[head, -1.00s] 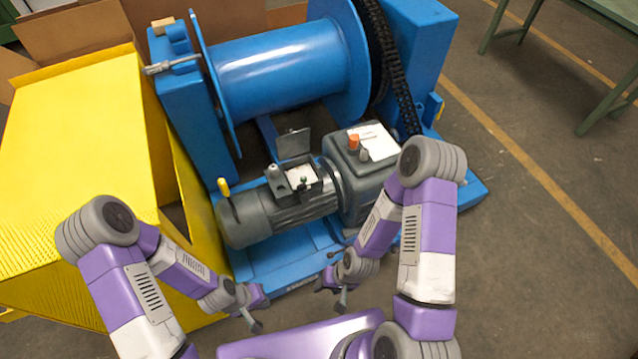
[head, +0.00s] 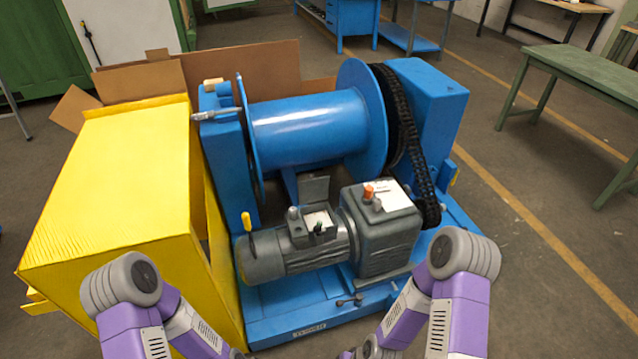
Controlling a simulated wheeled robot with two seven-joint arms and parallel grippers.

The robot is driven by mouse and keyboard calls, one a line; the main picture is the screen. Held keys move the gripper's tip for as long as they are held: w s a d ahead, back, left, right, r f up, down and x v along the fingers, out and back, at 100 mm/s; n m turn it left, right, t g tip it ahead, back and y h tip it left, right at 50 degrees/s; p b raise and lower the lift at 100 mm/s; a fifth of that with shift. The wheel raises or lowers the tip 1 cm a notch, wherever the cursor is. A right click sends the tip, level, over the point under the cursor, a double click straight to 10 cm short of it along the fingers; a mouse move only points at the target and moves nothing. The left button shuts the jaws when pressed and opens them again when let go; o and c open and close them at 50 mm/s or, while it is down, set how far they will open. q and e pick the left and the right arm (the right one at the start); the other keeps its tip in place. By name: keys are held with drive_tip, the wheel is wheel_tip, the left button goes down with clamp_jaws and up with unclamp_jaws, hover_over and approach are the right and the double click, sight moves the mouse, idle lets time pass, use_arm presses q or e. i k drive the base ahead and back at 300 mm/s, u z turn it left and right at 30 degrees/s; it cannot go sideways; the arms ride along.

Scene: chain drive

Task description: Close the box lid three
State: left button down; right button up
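A cardboard box with raised brown flaps (head: 240,75) stands behind the blue winch, and its inside is hidden. On the grey motor (head: 275,258) a small terminal box (head: 318,222) has a grey plate (head: 315,190) standing upright behind it, like an open lid. No label shows which lid is number three. My two arms come in at the bottom left and bottom right, in front of the winch. The bottom edge of the head view cuts them off near the wrists, so neither gripper's fingers show. Both arms are apart from the box and the motor.
A yellow housing (head: 115,185) stands at the left, beside the blue winch drum (head: 310,130). A black chain (head: 415,150) runs along the drum's right side. A green table (head: 590,75) is at the right. The floor between winch and table is clear.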

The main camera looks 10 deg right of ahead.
sight(313, 189)
drive_tip(key=z, duration=1.25)
drive_tip(key=i, duration=0.95)
drive_tip(key=u, duration=0.4)
